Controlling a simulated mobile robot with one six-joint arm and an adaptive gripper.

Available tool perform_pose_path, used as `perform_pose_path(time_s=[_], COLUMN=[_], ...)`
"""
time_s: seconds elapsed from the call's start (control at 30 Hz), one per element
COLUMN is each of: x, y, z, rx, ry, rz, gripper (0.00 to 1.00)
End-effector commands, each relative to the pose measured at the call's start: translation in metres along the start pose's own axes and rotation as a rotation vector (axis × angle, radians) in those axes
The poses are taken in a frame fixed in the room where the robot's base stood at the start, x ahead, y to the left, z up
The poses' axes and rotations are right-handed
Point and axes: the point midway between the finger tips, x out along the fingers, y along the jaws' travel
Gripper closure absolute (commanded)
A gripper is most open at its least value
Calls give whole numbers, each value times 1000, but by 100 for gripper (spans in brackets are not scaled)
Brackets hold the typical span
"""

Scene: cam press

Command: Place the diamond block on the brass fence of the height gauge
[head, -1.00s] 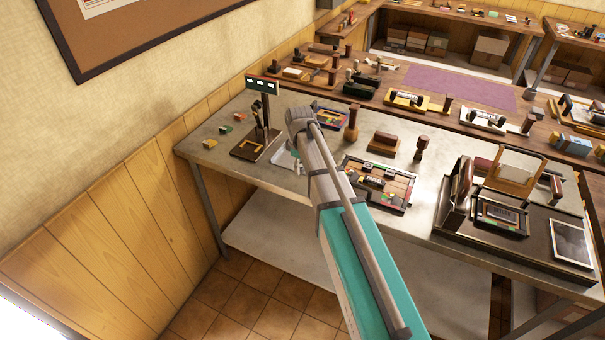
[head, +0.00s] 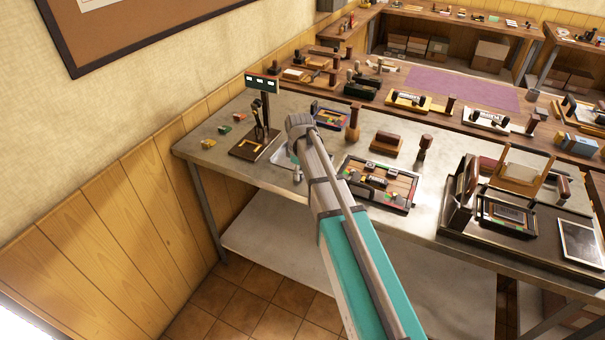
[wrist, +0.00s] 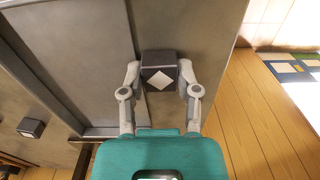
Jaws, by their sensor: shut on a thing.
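In the wrist view my gripper (wrist: 160,85) is shut on the diamond block (wrist: 158,64), a dark block with a white diamond on its face. The block sits between the two fingertips over a grey surface; I cannot tell whether it touches that surface. The height gauge (head: 263,102) stands at the left end of the metal bench in the head view, with a dark post and a display on top. My gripper shows only partly right of the gauge, mostly behind my arm.
Three small coloured blocks (head: 224,129) lie left of the gauge on the bench (head: 190,147). A tray of stamp parts (head: 378,184) and wooden-handled stamps (head: 388,143) lie to the right. A small dark block (wrist: 31,127) shows at the wrist view's left.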

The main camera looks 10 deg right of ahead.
Motion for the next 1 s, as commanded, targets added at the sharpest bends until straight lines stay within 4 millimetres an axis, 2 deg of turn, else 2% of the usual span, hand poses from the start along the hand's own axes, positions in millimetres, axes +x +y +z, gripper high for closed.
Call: perform_pose_path(time_s=[0.27,0.3,0.47,1.0], x=[4,3,3,-1], y=[0,0,0,1], z=[0,0,0,1], rx=[1,1,1,1], ry=[0,0,0,0], rz=[0,0,0,0], gripper=[100,52,24,24])
